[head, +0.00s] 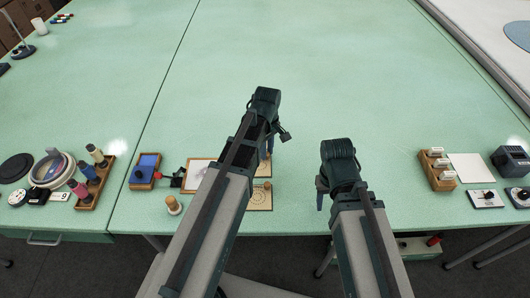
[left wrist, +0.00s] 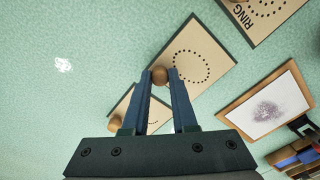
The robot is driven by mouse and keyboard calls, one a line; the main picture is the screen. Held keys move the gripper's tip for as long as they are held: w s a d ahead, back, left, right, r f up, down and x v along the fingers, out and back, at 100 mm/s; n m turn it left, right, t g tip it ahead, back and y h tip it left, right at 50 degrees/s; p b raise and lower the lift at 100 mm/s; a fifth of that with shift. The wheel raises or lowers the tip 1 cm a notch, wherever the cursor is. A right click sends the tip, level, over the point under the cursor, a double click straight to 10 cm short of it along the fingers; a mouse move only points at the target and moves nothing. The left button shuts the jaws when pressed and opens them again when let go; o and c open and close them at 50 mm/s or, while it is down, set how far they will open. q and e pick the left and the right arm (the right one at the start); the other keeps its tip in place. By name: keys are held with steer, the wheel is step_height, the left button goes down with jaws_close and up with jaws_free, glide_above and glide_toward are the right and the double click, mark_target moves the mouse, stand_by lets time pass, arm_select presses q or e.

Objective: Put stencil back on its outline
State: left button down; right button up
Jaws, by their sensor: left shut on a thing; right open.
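My left gripper (left wrist: 160,82) is shut on a round wooden knob (left wrist: 160,75) at one end of a beige stencil (left wrist: 200,55). The stencil has a ring of dots and a dark edge along one side. Whether it rests on the table or is slightly raised I cannot tell. In the head view my left gripper (head: 267,154) is partly hidden by its own arm. Another beige card (head: 259,201) with dots and a knob lies nearer the front edge. A card marked RING (left wrist: 260,15) shows at the upper right of the wrist view. My right gripper (head: 320,196) is open and empty, right of the cards.
A framed white panel with a grey smudge (left wrist: 266,106) lies beside the cards. A blue pad (head: 149,160), a wooden peg (head: 174,204) and a spool rack (head: 95,190) stand to the left. A wooden rack (head: 437,171) stands right.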

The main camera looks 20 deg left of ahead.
arm_select(q)
steer(key=shift+f, duration=0.1)
arm_select(e)
steer(key=shift+f, duration=0.1)
arm_select(q)
steer(key=c, duration=0.7)
jaws_free()
step_height(320, 180, up, 12)
steer(key=p, duration=1.2)
steer(key=s+d+m+y, duration=0.1)
steer(key=s+d+m, duration=0.9)
steer(key=s+m, duration=0.4)
steer(key=shift+s+d+r+m, duration=0.15)
steer(key=shift+d+r+m, duration=0.05)
steer(key=shift+m, duration=0.8)
arm_select(e)
step_height(320, 180, up, 12)
